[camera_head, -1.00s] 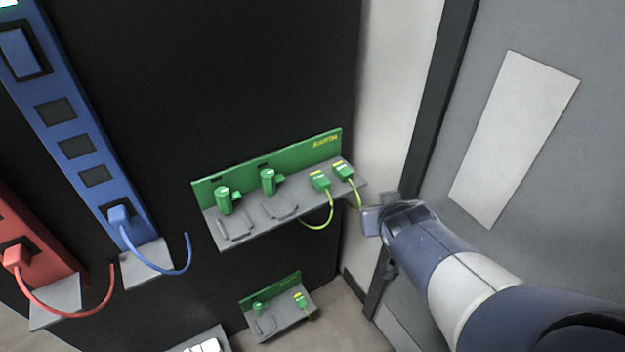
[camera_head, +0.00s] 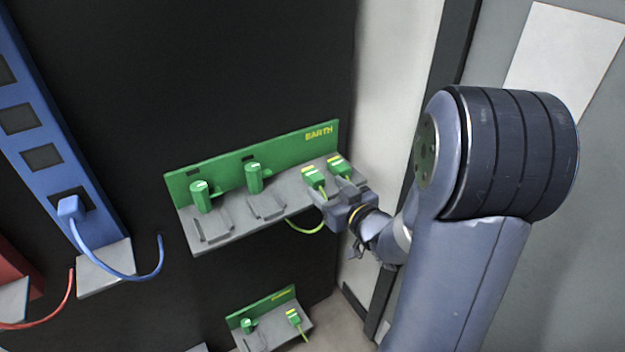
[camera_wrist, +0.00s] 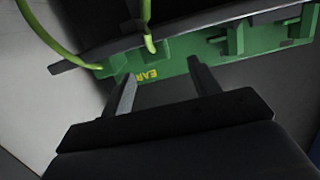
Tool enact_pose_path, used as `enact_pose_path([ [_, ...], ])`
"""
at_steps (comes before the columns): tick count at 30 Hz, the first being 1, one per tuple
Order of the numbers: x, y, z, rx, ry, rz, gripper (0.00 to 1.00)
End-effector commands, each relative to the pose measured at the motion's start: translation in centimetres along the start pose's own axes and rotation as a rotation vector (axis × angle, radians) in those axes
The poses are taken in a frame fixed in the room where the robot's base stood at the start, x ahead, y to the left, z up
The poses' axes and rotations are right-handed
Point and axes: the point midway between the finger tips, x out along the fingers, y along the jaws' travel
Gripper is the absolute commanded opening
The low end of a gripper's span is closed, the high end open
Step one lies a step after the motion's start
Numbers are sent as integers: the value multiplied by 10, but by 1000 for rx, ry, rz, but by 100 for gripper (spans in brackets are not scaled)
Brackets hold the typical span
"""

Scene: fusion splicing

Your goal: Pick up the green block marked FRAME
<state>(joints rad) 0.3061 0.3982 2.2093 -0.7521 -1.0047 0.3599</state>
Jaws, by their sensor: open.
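A green board lettered EARTH (camera_head: 250,162) has a grey shelf (camera_head: 240,228) along its foot. Two green blocks with yellow tops and green-yellow cables stand at the shelf's right end: one (camera_head: 314,177) and, to its right, another (camera_head: 340,166). I cannot read FRAME on either. My gripper (camera_head: 341,202) is at the shelf's front right edge, close to these two blocks. In the wrist view, my gripper (camera_wrist: 163,86) is open with nothing between its fingers. The EARTH board (camera_wrist: 166,70) shows past the fingertips, with cables at the upper left.
Two green upright pieces stand on the shelf's left part, one (camera_head: 201,197) and another (camera_head: 254,178). A smaller green board with a shelf (camera_head: 262,315) is below. A blue strip with a cabled plug (camera_head: 71,207) is at left. A pale wall (camera_head: 395,90) lies right of the shelf.

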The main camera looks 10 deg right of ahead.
Motion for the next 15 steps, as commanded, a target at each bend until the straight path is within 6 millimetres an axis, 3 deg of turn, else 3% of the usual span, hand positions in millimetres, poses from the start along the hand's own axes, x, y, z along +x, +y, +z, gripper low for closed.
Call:
enact_pose_path([
  [15,62,2,0,-1,-2,-1,58],
])
